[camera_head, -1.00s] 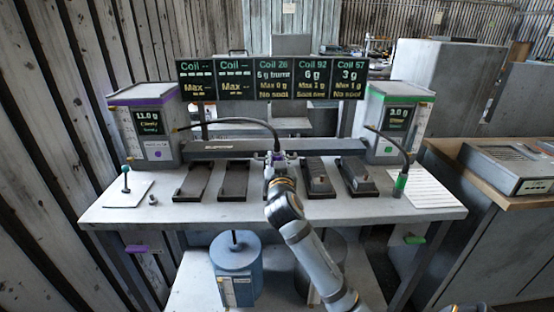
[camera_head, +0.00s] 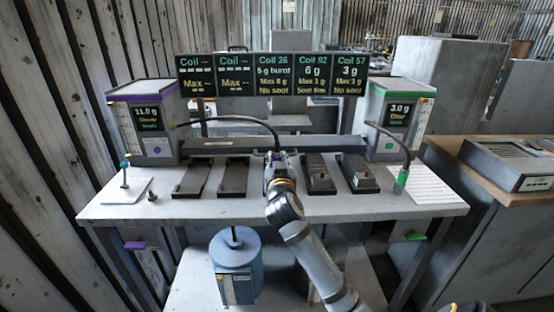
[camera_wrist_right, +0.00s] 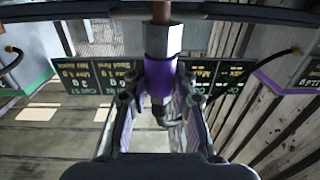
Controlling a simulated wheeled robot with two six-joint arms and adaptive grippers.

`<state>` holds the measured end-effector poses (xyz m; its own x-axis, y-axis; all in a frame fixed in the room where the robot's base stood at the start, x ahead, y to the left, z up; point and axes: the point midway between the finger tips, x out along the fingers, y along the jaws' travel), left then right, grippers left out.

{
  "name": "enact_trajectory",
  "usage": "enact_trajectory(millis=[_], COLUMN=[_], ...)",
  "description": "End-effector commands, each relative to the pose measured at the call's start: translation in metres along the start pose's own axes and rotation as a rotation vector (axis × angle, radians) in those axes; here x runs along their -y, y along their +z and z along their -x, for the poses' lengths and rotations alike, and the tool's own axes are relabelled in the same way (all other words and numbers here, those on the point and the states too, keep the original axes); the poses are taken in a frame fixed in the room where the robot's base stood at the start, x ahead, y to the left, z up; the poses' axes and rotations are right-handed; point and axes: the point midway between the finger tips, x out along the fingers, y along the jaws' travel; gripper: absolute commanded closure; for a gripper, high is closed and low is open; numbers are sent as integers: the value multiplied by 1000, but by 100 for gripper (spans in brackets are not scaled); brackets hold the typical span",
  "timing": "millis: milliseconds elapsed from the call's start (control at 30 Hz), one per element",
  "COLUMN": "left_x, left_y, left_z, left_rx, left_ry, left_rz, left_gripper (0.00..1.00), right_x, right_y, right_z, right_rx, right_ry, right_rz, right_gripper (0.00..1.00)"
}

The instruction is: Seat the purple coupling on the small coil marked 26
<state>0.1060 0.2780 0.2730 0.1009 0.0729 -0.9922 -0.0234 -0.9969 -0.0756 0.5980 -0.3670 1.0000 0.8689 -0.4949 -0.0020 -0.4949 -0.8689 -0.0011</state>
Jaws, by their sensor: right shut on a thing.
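The purple coupling (camera_wrist_right: 158,78) is between the fingers of my right gripper (camera_wrist_right: 160,105) in the right wrist view. My right gripper (camera_head: 277,157) is shut on it over the middle of the bench. In the wrist view a silver hex fitting with a copper-coloured tube (camera_wrist_right: 162,30) lines up with the coupling's end. I cannot tell whether they are joined. A black hose (camera_head: 250,121) arcs from the purple-banded machine to the gripper. The sign for Coil 26 (camera_head: 273,74) is above the middle pad. My gripper and wrist mostly hide that pad and anything on it. My left gripper is not in view.
The purple-banded machine (camera_head: 143,122) stands left and the green-banded machine (camera_head: 397,125) right. Two empty dark pads lie left of my arm. Two pads with small blocks (camera_head: 317,172) lie right. A green coupling (camera_head: 402,178) hangs on a hose at the right. A blue tank (camera_head: 236,262) stands below.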

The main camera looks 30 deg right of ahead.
Motion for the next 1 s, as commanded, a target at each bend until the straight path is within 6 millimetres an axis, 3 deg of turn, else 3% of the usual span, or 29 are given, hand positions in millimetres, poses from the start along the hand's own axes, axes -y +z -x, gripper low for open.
enact_trajectory(millis=[500, 533, 700, 1000], left_x=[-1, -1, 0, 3], left_y=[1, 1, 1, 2], left_z=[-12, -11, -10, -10], left_rx=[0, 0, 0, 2], left_ry=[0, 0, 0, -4], left_rz=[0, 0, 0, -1], left_gripper=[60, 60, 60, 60], right_x=[0, 0, 0, 0], right_y=[14, 13, 12, 13], right_z=[0, 0, 0, 1], right_rx=[-1, -1, -1, 1], right_ry=[-1, -1, 0, 0], right_rz=[0, 0, 0, 0], right_gripper=[100, 72, 49, 48])
